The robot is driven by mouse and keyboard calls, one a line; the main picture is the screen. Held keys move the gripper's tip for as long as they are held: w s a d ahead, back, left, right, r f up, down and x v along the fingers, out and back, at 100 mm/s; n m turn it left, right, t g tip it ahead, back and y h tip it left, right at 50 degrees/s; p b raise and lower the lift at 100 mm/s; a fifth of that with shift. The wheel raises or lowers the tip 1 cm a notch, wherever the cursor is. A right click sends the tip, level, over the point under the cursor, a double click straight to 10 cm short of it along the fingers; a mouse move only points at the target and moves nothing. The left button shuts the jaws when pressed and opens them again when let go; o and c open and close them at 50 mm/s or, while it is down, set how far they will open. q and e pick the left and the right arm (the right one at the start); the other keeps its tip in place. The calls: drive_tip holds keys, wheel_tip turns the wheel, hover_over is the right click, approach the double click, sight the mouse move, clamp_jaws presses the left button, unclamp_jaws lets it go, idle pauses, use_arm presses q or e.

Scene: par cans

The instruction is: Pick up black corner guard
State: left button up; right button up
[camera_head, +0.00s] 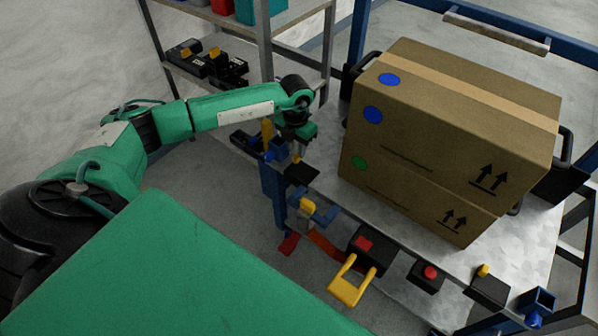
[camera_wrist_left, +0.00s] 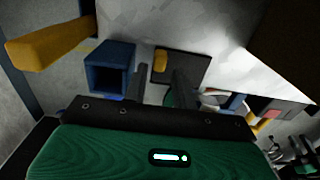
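A flat black piece with a yellow knob (camera_head: 302,174) lies on the near left corner of the metal cart deck, beside a blue square post socket (camera_head: 277,149). It looks like the black corner guard, but I cannot be sure. My left gripper (camera_head: 296,150) points down just above and behind it. In the left wrist view, the two dark fingers (camera_wrist_left: 162,84) are apart, with nothing seen between their tips. The black piece (camera_wrist_left: 195,67) lies beyond them, its yellow knob in line with the gap. The blue socket (camera_wrist_left: 103,68) is left of the fingers. My right gripper is not in view.
Two stacked cardboard boxes (camera_head: 440,130) stand on the cart deck (camera_head: 330,165) right of the gripper. A similar black piece (camera_head: 490,290) lies at the front right corner. A yellow handle (camera_head: 348,285) hangs off the near edge. A shelf (camera_head: 255,85) stands behind.

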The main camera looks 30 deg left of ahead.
sight(296, 156)
use_arm(q)
wheel_tip(296, 156, down, 3)
drive_tip(key=shift+s+r, duration=0.1)
drive_tip(key=shift+f, duration=0.25)
clamp_jaws()
drive_tip(key=shift+r, duration=0.1)
